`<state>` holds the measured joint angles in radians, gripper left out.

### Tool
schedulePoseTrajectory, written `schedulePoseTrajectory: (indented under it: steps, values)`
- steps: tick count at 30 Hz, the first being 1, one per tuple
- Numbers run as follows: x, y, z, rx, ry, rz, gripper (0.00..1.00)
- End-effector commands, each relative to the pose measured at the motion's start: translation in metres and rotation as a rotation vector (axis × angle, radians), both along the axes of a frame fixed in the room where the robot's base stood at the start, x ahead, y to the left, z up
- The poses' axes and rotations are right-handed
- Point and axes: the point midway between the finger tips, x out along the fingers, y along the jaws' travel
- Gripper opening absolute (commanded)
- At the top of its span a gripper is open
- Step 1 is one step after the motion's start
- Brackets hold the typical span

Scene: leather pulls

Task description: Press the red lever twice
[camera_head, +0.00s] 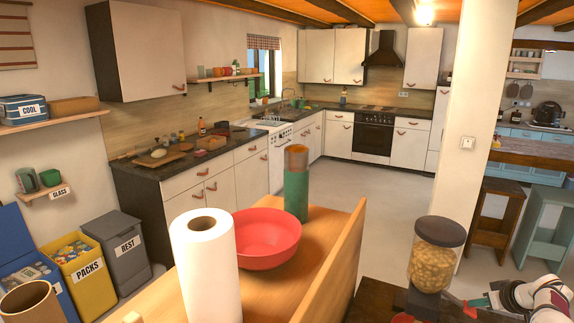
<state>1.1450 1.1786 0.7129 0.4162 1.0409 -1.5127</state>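A dispenser (437,257) with a dark lid and a clear body full of yellowish pieces stands at the lower right on a dark brown surface. A small red lever (469,309) sticks out on the right near its base. My gripper (489,299) comes in from the right, close beside the lever. It is small and partly cut by the picture edge. I cannot tell whether it touches the lever or whether its fingers are open. A red rounded thing (403,318) shows at the bottom edge, left of the dispenser base, mostly out of view.
A wooden surface (322,222) left of the dispenser holds a paper towel roll (206,265), a red bowl (268,240) and a green cylinder (296,190). A white pillar (468,130) rises behind the dispenser. Stools (497,215) stand behind my arm.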

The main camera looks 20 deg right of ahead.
Motion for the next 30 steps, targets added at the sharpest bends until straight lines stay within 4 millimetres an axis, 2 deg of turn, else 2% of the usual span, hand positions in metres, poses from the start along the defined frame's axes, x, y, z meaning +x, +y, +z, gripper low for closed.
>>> schedulePoseTrajectory:
  steps: [5, 21, 30]
  values:
    - [0.0, 0.0, 0.002, 0.0, 0.001, 0.0, 0.0]
    - [0.0, 0.0, 0.046, 0.001, 0.0, 0.001, 0.0]
    - [0.0, 0.0, 0.051, 0.0, 0.0, 0.0, 0.0]
